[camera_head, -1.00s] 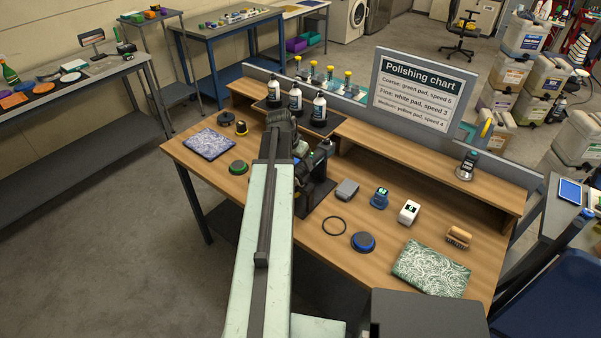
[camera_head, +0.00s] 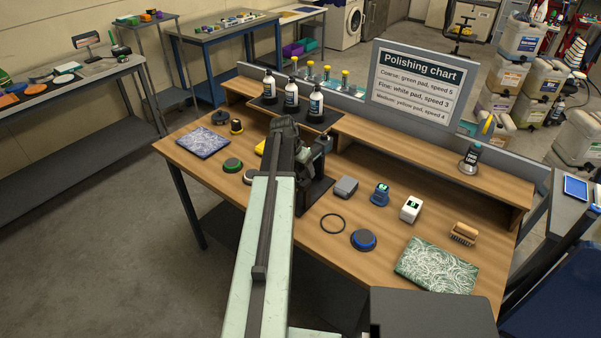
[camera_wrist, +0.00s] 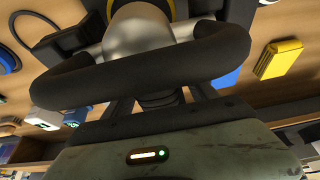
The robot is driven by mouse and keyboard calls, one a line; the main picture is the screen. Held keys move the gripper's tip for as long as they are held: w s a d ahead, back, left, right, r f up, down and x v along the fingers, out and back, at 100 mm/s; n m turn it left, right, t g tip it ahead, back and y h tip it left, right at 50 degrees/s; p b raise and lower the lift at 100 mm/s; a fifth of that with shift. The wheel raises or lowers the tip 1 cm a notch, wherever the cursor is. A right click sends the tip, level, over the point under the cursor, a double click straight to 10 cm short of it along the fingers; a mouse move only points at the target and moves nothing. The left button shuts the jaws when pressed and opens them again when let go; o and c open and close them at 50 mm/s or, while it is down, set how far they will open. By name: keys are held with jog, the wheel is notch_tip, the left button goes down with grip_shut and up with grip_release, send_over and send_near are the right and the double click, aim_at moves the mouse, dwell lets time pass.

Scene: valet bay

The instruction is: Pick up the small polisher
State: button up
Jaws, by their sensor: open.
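A dark machine with a silver body, which looks like the small polisher (camera_head: 322,150), stands on the wooden bench just right of my arm. My arm hides part of it in the head view. In the wrist view its silver body (camera_wrist: 145,38) and thick black loop handle (camera_wrist: 150,72) fill the middle, close in front of my gripper (camera_wrist: 160,98). My gripper is open, with its fingers partly hidden behind the handle. I cannot tell whether they touch it. In the head view the arm's end (camera_head: 285,128) is at the machine's left.
Three bottles (camera_head: 292,95) stand on the raised shelf behind.

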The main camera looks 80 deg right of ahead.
grip_shut()
jog(key=shift+r, duration=0.1)
notch_tip(320, 180, up, 10)
jog(key=p, duration=1)
jog(key=shift+p, duration=0.3)
jog(key=c, duration=0.9)
grip_release()
jog(key=shift+c, duration=0.2)
grip_shut()
